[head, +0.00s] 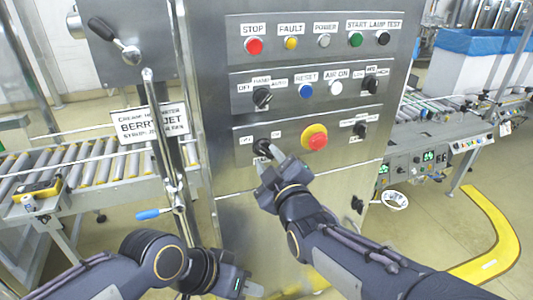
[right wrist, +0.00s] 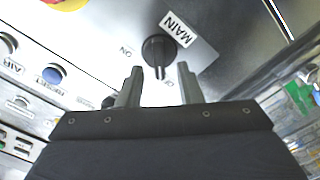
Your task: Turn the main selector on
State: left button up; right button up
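The main selector (right wrist: 158,50) is a black rotary knob on the steel control panel (head: 235,180). In the right wrist view a "MAIN" label (right wrist: 178,29) is beside it and "ON" is printed to its left. Its grip bar points down the picture, toward my gripper. The selector also shows in the head view (head: 262,147), partly hidden by my right gripper. My right gripper (right wrist: 160,78) is open, its two fingers on either side of the knob's bar, with gaps visible; I cannot tell whether they touch. My left gripper (head: 238,284) is low at the bottom, away from the panel; its fingers are unclear.
A red emergency button with yellow collar (head: 314,137) is right of the selector. Other knobs and coloured buttons fill the rows above. A pipe with a blue-handled valve (head: 153,214) stands left of the panel. Roller conveyors (head: 90,163) lie on both sides.

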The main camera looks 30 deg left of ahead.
jog(key=shift+x, duration=1)
pick_arm(q)
jog(key=shift+r, duration=0.25)
pick_arm(e)
jog(key=shift+c, duration=0.4)
grip_shut()
pick_arm(q)
jog(key=shift+f, duration=0.1)
